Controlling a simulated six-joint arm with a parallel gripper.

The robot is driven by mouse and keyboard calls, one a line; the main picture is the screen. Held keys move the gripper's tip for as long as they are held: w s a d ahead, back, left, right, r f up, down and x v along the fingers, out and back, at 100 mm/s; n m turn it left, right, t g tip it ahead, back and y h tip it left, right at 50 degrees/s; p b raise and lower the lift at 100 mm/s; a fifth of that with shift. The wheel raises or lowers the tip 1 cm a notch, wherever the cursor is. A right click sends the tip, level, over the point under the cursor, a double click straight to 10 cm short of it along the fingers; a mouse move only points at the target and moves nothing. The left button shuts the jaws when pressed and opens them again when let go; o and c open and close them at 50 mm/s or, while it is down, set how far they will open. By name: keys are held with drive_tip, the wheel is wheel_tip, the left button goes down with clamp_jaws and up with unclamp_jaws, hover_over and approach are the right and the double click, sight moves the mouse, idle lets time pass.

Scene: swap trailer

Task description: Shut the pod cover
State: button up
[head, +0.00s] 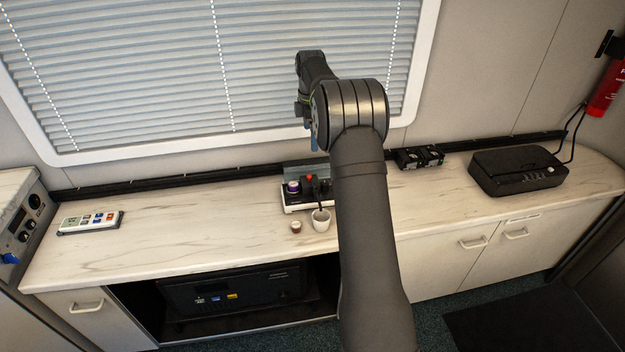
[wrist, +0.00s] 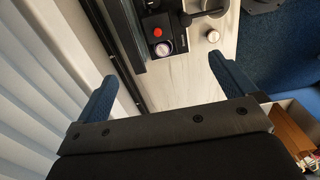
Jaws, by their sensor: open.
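A small coffee machine (head: 291,201) stands on the counter, partly hidden behind my arm. It has a red knob and a purple-topped round pod (head: 293,187). In the wrist view, the machine (wrist: 148,24) shows its red button and the pod (wrist: 163,48) uncovered on top. I cannot clearly make out the pod cover; a grey upright panel (head: 296,170) stands at the machine's back. My gripper (wrist: 161,68) is open and empty, its blue fingers spread either side of the machine in the wrist view. In the head view, my gripper (head: 312,138) is above the machine, one blue finger showing.
A white cup (head: 321,221) and a small brown-topped pod (head: 296,227) stand in front of the machine. A remote-like keypad (head: 90,221) lies at left. Black sockets (head: 420,157) and a black case (head: 518,170) are at right. The blind (head: 150,70) hangs close behind.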

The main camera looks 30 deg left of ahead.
sight(309, 176)
idle(0.3)
drive_tip(key=c, duration=0.6)
drive_tip(key=shift+s+m, duration=0.3)
drive_tip(key=shift+m, duration=0.9)
drive_tip(key=c, duration=0.7)
drive_tip(key=m, duration=0.2)
drive_tip(key=s+m+t, duration=0.1)
drive_tip(key=m, duration=0.2)
drive_tip(key=shift+s+d+t, duration=0.15)
drive_tip(key=shift+d+t, duration=0.05)
drive_tip(key=shift+t, duration=0.1)
drive_tip(key=shift+c, duration=0.3)
drive_tip(key=s+d+m+t+y, duration=0.25)
drive_tip(key=s+m, duration=0.25)
drive_tip(key=m, duration=1)
drive_tip(key=shift+h, duration=0.35)
drive_tip(key=x, duration=1.7)
drive_tip(key=shift+w+a+f, duration=0.1)
drive_tip(key=shift+a+f, duration=0.05)
drive_tip(key=shift+a, duration=0.2)
